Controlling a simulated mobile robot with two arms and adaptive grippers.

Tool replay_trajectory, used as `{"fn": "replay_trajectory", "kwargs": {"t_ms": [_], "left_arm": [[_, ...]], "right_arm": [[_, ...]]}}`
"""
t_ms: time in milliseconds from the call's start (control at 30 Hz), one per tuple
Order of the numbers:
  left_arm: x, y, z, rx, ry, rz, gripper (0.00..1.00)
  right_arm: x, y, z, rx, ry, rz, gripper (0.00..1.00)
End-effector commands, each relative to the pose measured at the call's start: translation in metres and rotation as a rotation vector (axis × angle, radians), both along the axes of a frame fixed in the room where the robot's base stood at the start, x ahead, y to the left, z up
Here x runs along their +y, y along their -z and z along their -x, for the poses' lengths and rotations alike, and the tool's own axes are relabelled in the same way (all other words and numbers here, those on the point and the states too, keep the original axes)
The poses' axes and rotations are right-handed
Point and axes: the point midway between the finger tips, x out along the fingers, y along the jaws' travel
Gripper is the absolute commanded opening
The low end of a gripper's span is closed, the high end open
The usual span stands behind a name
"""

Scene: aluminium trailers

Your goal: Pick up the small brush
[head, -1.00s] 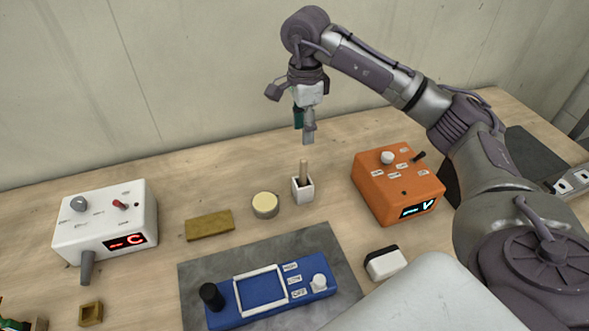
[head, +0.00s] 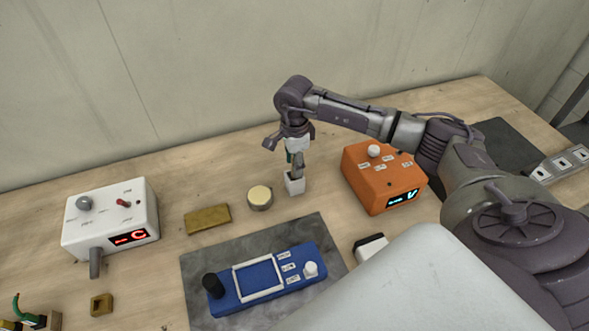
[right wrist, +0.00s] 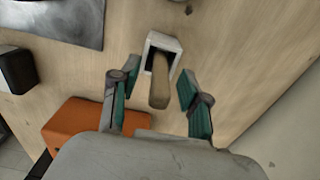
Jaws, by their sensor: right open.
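The small brush (right wrist: 160,85) stands with its tan wooden handle up in a small white square holder (head: 294,184). The holder also shows in the right wrist view (right wrist: 161,42). My right gripper (head: 296,166) is right above the holder in the head view and hides most of the handle there. In the right wrist view my right gripper (right wrist: 155,98) is open, with one finger on each side of the handle and a gap on both sides. The brush's lower end is hidden inside the holder. My left gripper is not in view.
An orange box (head: 378,187) stands right of the holder. A round cream-topped tin (head: 260,197) and a brown block (head: 207,219) lie to the left. A blue device (head: 225,297) on a grey mat (head: 197,268) is in front. A white box (head: 82,233) stands far left.

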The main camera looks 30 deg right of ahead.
Motion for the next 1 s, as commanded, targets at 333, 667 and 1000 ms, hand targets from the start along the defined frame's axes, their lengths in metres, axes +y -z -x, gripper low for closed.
{"fn": "replay_trajectory", "kwargs": {"t_ms": [333,667,1000], "left_arm": [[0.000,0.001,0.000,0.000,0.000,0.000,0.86],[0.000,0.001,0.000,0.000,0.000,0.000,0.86],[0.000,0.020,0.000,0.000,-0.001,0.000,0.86]], "right_arm": [[0.000,0.000,0.000,-0.001,0.000,0.000,0.19],[0.000,0.000,0.000,-0.001,0.000,0.000,0.00],[0.000,-0.034,-0.002,-0.008,-0.002,0.000,0.00]]}}
